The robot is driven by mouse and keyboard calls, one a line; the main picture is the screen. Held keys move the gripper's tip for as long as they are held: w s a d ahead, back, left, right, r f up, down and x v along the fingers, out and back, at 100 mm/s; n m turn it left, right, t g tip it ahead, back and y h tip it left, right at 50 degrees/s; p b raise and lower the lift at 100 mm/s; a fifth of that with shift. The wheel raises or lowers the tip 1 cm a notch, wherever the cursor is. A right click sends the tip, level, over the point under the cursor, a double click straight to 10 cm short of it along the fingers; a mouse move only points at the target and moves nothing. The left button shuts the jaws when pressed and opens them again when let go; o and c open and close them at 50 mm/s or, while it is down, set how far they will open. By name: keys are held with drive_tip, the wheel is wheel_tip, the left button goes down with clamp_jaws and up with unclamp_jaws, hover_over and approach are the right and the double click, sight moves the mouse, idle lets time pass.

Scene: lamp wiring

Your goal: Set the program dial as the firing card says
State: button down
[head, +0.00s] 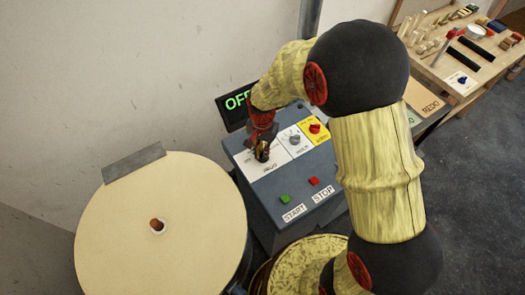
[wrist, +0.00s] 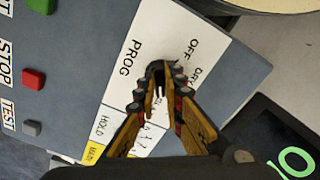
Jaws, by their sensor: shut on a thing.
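The grey control box (head: 250,190) has a white panel marked PROG (wrist: 137,50). My gripper (head: 262,152) is over this panel, and its fingers (wrist: 160,78) are closed around the program dial at the panel's middle. The dial is almost wholly hidden by the fingers, so its pointer cannot be read. Small marks by the dial in the wrist view include OFF. A dark display (head: 236,104) behind the box shows green letters that read OFF, partly covered by my arm. No firing card can be made out.
Beside the program panel are a grey knob (head: 294,138) and a red knob on yellow (head: 315,128). A green START button (head: 284,199) and a red STOP button (head: 313,181) are nearer the front. A round cream lid (head: 150,260) stands left; a cluttered wooden bench (head: 440,65) is far right.

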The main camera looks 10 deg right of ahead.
drive_tip(key=shift+w+m, duration=0.1)
drive_tip(key=shift+m, duration=0.8)
drive_tip(key=c, duration=1.9)
unclamp_jaws()
drive_tip(key=shift+r, duration=0.1)
wheel_tip(320, 180, up, 12)
